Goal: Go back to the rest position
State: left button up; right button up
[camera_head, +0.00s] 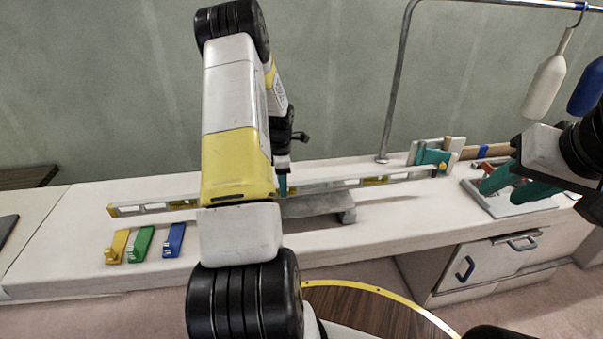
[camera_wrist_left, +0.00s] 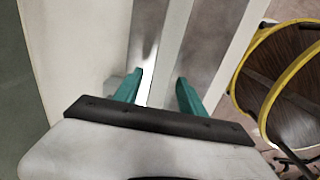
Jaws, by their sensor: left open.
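My left gripper (camera_wrist_left: 158,92) is open in the left wrist view, its two teal fingers apart with nothing held between them. Long pale and grey strips run below and beyond the fingers. In the head view my left arm hides most of this gripper; a bit of teal finger shows by the grey metal piece (camera_head: 318,204) on the bench. My right gripper (camera_head: 513,184) is at the right of the head view, above a grey tray (camera_head: 522,208). Its teal fingers are apart and it looks empty.
A long yellow-ended level (camera_head: 125,210) lies along the white bench (camera_head: 75,245), partly hidden by my left arm. Yellow (camera_head: 117,246), green (camera_head: 141,243) and blue (camera_head: 174,240) hooks lie at the left. Bottle-shaped fenders (camera_head: 548,85) hang from a rail at the right.

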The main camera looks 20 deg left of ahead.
pick_arm(q)
notch_tip(320, 180, up, 7)
jog(key=s+d+r+m+t, duration=0.1)
jog(key=s+d+r+m, duration=0.4)
jog(key=r, duration=0.4)
jog(key=s+d+r+m+t, duration=0.2)
jog(key=d+r+m, duration=0.35)
jog(key=r, duration=0.35)
jog(key=s+d+r+m+t+h, duration=0.1)
jog(key=s+d+r+m, duration=0.2)
jog(key=s+d+m, duration=0.2)
jog(key=s+d+r+m+t+h, duration=0.1)
jog(key=s+d+r+m, duration=0.3)
jog(key=s+m, duration=0.5)
jog(key=s+d+t, duration=0.1)
jog(key=s+d, duration=0.1)
jog(key=s, duration=0.2)
jog(key=shift+s+r, duration=0.3)
jog(key=shift+s, duration=0.05)
